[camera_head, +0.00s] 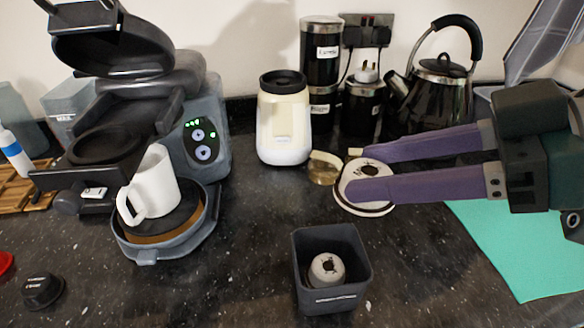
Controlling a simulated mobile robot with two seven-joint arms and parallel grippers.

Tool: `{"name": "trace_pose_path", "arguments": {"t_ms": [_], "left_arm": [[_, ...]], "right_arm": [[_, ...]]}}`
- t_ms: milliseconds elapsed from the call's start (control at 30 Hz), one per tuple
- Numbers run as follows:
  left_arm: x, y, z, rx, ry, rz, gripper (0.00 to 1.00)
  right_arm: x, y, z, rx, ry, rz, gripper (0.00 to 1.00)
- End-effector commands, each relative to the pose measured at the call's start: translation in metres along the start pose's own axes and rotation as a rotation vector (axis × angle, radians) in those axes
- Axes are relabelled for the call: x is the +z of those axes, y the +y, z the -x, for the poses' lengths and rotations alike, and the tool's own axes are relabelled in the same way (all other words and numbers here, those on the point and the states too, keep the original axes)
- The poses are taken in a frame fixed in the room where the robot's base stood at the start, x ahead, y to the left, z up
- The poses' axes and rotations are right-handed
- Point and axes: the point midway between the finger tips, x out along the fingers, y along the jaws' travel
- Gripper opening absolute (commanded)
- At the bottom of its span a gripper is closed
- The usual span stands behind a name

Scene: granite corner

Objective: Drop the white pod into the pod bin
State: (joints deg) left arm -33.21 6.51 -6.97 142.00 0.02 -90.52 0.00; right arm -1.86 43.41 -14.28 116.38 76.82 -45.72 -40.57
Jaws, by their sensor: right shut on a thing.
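My right gripper (360,175) reaches in from the right with its long purple fingers. The pod bin (338,303), a dark square open-topped box, stands on the counter at front centre, below and left of the gripper. A white pod with a dark mark (327,268) lies inside the bin. My left gripper is not in view.
A coffee machine (205,130) with a white mug (152,188) stands at left. A cream grinder (284,120), black canisters (321,60) and a kettle (440,90) line the back. A teal mat (520,255) lies at right. The counter around the bin is mostly clear.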

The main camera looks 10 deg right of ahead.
Motion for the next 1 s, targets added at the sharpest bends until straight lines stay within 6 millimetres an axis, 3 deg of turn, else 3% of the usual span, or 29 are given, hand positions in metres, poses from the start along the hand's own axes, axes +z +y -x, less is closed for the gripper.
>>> {"name": "trace_pose_path", "arguments": {"t_ms": [267, 600, 967, 1000], "left_arm": [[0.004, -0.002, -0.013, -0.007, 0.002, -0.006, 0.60], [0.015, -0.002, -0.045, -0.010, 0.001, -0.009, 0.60], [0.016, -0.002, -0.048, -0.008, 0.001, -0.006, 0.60], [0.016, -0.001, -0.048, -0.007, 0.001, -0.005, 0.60]], "right_arm": [[0.016, -0.002, -0.011, -0.005, 0.000, 0.002, 0.00], [0.052, -0.002, -0.031, -0.004, 0.000, 0.001, 0.00], [0.056, -0.002, -0.033, -0.004, -0.001, 0.001, 0.00], [0.056, -0.002, -0.033, -0.004, -0.001, 0.001, 0.54]]}}
